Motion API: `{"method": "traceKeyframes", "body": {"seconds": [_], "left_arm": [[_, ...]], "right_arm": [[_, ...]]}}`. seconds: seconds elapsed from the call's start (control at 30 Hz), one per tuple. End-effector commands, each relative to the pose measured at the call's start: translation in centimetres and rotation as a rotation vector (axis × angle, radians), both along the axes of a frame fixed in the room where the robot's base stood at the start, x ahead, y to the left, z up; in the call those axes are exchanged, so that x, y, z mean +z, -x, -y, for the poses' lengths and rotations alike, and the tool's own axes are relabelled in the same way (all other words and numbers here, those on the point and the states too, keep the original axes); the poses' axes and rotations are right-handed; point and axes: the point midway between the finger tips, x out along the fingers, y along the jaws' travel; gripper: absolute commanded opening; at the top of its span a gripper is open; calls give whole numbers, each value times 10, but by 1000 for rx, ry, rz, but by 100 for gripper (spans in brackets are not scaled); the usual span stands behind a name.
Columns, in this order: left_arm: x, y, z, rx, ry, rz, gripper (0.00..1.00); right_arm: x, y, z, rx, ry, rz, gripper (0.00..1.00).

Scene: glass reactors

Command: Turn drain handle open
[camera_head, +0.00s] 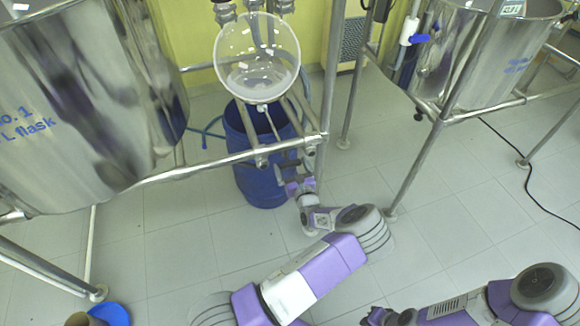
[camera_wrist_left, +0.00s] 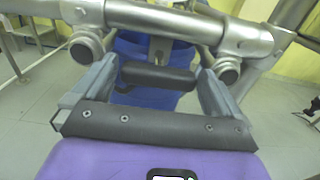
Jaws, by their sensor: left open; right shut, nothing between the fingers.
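In the left wrist view a dark bar-shaped handle (camera_wrist_left: 158,77), which looks like the drain handle, lies crosswise between the fingers of my left gripper (camera_wrist_left: 160,88). The fingers stand open on either side of it, with gaps at both ends. Behind it a metal stem hangs below the frame. In the head view my left gripper (camera_head: 291,176) reaches under the frame's front corner, below the round glass vessel (camera_head: 258,65); the handle is hard to make out there. My right gripper (camera_head: 384,316) is shut and empty at the bottom edge, partly cut off.
A metal pipe frame (camera_head: 225,160) crosses just above my left gripper; its pipe ends (camera_wrist_left: 88,46) sit close to the fingers. A blue barrel (camera_head: 262,188) stands below. Steel tanks stand left (camera_head: 85,95) and right (camera_head: 470,55). The tiled floor (camera_head: 450,205) at right is mostly clear.

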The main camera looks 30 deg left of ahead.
Motion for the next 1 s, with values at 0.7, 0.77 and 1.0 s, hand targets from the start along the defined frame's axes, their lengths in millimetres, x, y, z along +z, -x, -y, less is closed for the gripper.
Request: {"method": "traceKeyframes", "body": {"seconds": [0.7,0.77,1.0], "left_arm": [[0,-10,-12,2,2,-1,64],[0,-9,-12,2,2,-1,64],[0,-9,-12,2,33,32,64]], "right_arm": [[-5,0,0,0,0,0,0],[-5,0,0,0,0,0,0],[0,0,0,0,0,0,0]]}}
